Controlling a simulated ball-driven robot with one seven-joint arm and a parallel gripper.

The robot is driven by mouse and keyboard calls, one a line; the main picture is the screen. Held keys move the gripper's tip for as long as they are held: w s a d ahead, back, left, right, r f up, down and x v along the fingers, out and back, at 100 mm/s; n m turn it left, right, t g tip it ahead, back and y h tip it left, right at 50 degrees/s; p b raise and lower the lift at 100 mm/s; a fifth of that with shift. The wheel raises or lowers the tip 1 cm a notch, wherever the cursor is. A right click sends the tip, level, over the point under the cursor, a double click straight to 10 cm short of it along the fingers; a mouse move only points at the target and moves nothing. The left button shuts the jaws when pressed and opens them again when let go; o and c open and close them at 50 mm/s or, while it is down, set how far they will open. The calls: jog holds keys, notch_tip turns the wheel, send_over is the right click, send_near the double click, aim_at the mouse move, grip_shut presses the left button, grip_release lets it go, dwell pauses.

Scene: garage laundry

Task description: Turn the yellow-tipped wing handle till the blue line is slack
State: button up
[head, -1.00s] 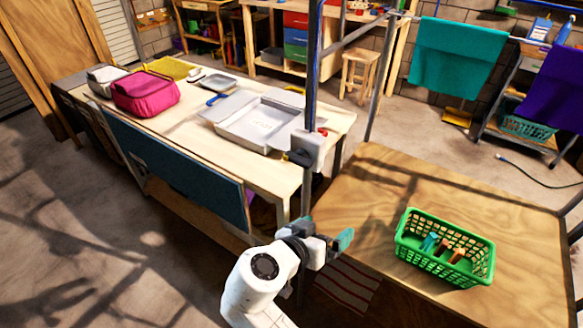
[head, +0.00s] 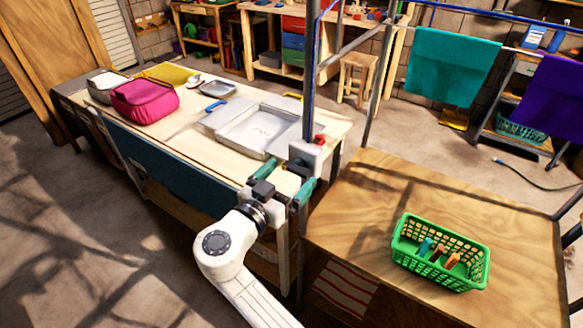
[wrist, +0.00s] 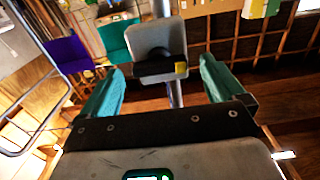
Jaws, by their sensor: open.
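The black wing handle (wrist: 158,68) lies nearly level across the front of a grey box in the wrist view, its yellow tip (wrist: 181,69) at the right end. The grey box (head: 305,155) is fixed on an upright post in the head view, where the handle is mostly hidden. My gripper (wrist: 160,70) is open, its two teal fingers on either side of the handle, with a visible gap to each. In the head view my gripper (head: 291,176) is just in front of the box. The blue line (head: 309,75) runs along the post; I cannot tell its tension.
A pale table (head: 200,135) with a grey tray (head: 252,131) and a pink bag (head: 145,100) stands left of the post. A wooden table (head: 365,215) with a green basket (head: 440,252) stands right. Teal (head: 452,68) and purple (head: 550,100) cloths hang behind.

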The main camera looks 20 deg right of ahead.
jog(key=shift+x, duration=0.85)
jog(key=c, duration=1)
